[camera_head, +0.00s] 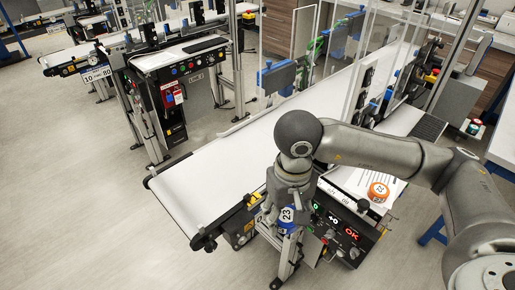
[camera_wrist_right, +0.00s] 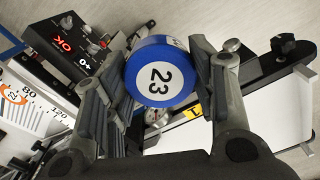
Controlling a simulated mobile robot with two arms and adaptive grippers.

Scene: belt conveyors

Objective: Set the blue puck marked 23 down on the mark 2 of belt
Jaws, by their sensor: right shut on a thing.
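The blue puck marked 23 (camera_wrist_right: 146,70) has a white face and is between the fingers of my right gripper (camera_wrist_right: 152,82), which is shut on it. In the head view the puck (camera_head: 287,215) hangs below my right gripper (camera_head: 288,205), in front of the near belt's edge and next to its control box. The white belt (camera_head: 215,170) runs diagonally from the front left to the back right; its near end also shows in the wrist view (camera_wrist_right: 190,136). A yellow label with 1 (camera_wrist_right: 193,110) is beside the belt. I cannot make out a mark 2. My left gripper is not in view.
The control box (camera_head: 345,235) with lit displays reading OK stands right of the puck. My right arm covers part of the belt. Another belt machine (camera_head: 180,60) stands at the back left. The near belt stretch is bare.

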